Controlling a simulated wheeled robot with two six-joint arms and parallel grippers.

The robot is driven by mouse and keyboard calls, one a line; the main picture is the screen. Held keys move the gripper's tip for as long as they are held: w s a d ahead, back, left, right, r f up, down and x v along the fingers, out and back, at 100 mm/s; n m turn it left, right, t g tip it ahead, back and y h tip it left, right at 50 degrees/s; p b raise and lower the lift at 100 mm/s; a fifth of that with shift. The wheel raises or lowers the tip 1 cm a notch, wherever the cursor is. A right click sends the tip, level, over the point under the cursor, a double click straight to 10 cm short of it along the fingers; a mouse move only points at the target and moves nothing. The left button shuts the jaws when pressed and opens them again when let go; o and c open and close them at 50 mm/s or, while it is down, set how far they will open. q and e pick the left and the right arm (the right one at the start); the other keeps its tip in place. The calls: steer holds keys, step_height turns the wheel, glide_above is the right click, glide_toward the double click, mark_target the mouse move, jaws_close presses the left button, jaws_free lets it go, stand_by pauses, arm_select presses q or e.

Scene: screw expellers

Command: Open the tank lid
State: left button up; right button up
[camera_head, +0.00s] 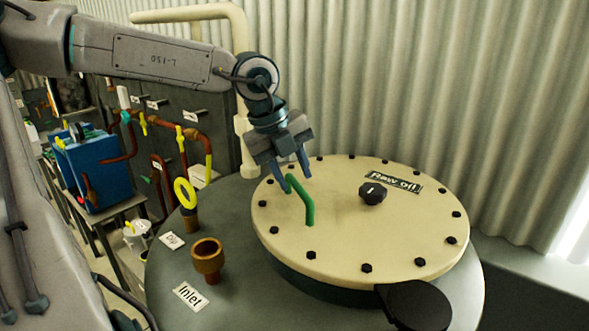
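The tank lid (345,240) is a round cream disc with dark bolts around its rim, lying flat on the dark grey tank (225,292). A green bent handle (308,208) rises from the lid's left part. A black knob (373,193) and a "Raw oil" label (394,182) are on the lid. My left gripper (296,178) points down at the handle's upper left end, with its two blue fingers apart. One finger is beside the handle end; I cannot tell if it touches. My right gripper is not in view.
A brown inlet fitting (207,260) and a yellow ring-handled valve (186,195) stand on the tank left of the lid. A black round part (417,305) is at the lid's front edge. A corrugated wall (420,80) stands close behind. Pipes and a blue box (98,168) are at left.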

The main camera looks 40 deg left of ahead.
arm_select(q)
steer(key=shift+d+f, duration=0.1)
steer(key=shift+f, duration=0.45)
jaws_close()
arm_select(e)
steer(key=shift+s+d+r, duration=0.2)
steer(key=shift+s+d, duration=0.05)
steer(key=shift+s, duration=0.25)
arm_select(q)
steer(key=shift+w, duration=0.1)
